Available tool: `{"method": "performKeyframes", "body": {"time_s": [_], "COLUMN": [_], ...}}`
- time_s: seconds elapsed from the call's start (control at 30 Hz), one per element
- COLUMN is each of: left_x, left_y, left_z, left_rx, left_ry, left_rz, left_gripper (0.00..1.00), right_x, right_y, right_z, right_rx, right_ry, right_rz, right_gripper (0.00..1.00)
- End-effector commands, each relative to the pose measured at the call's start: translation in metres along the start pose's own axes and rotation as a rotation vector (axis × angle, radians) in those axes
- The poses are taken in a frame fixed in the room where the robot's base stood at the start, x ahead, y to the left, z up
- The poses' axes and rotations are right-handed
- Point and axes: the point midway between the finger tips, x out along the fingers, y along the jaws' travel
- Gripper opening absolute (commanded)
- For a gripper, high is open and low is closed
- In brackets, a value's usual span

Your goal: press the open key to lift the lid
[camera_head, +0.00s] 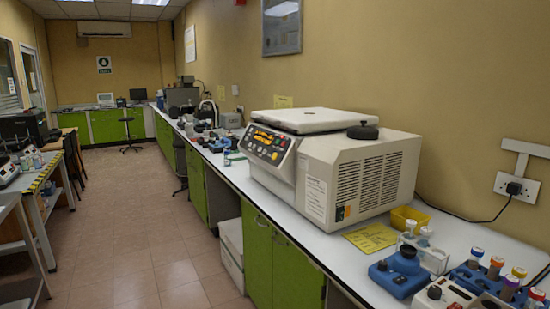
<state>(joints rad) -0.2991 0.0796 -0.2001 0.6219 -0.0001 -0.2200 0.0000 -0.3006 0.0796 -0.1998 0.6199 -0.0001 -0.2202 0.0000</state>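A large cream centrifuge (335,170) stands on the white bench at the middle right, its vented side facing me. Its control panel (267,144) is on the left face, with a lit display and several small keys; the labels are too small to read, so I cannot tell which is the open key. The lid (312,119) lies flat on top and looks closed. A dark round knob (362,132) sits on the top near the right corner. Neither of my grippers is in view.
The white bench (250,187) runs along the right wall over green cabinets (258,255). A yellow sheet (371,238), a yellow bin (408,217), a blue mixer (399,272) and a tube rack (490,280) lie to the right. The tiled floor (150,265) left of the bench is clear.

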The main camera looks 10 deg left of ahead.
Motion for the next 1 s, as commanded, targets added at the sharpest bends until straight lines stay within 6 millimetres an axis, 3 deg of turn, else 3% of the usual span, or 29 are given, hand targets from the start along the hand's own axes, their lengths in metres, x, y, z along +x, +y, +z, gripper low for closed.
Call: {"method": "performKeyframes", "body": {"time_s": [0.23, 0.5, 1.0], "left_x": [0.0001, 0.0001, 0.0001], "left_y": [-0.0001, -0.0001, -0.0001], "left_z": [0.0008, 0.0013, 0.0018], "left_rx": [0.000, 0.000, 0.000], "left_ry": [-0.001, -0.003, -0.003], "left_rz": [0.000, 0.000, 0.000], "left_gripper": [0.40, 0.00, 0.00], "right_x": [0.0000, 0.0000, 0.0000], "right_y": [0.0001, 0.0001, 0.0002], "right_z": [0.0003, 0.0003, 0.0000], "right_rx": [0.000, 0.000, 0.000], "right_ry": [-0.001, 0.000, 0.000], "right_rz": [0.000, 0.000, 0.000], "right_gripper": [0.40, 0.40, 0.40]}}
